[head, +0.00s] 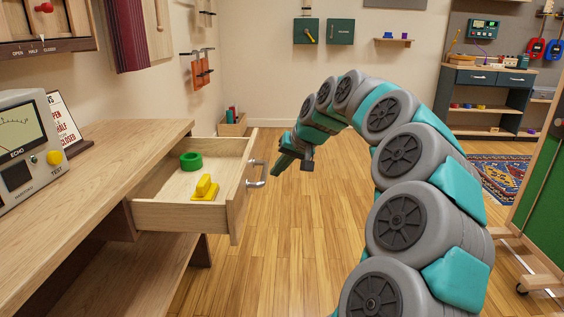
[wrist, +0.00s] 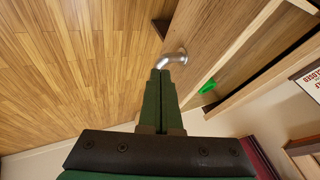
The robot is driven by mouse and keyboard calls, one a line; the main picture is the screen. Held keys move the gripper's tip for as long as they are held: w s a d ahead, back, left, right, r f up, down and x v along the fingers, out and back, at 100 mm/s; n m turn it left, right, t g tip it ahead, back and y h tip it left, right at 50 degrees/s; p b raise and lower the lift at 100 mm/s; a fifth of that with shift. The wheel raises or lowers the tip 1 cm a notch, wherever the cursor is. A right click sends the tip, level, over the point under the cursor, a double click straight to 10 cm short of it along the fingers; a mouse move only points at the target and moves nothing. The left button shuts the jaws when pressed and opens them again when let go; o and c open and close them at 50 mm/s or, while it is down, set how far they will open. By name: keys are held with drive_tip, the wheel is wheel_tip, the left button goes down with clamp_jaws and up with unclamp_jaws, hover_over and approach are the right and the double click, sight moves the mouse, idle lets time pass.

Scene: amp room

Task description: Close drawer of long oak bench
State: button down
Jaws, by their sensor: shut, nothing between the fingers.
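The long oak bench (head: 110,150) stands at the left of the head view. Its drawer (head: 238,205) is pulled out, with its front facing right. A grey metal handle (head: 256,174) sits on the drawer front. A green ring (head: 191,161) and a yellow block-like piece (head: 205,188) lie in the drawer. In the wrist view the closed fingertips (wrist: 160,74) are close to the handle (wrist: 174,58). I cannot tell whether they touch it.
A meter box (head: 22,140) and a sign (head: 62,122) stand on the bench. A wooden box (head: 232,125) is on the floor by the far wall. A dark workbench (head: 485,90) stands at the back right. The wood floor right of the drawer is clear.

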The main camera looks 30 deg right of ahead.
sight(251, 184)
drive_tip(key=x, duration=0.5)
drive_tip(key=shift+w+a+r, duration=0.1)
drive_tip(key=shift+a+r, duration=0.05)
drive_tip(key=shift+a, duration=0.05)
drive_tip(key=shift+w+a+r+p, duration=0.1)
drive_tip(key=shift+w+a+p, duration=0.4)
drive_tip(key=shift+a, duration=0.4)
drive_tip(key=shift+w+a, duration=0.4)
drive_tip(key=shift+a, duration=0.15)
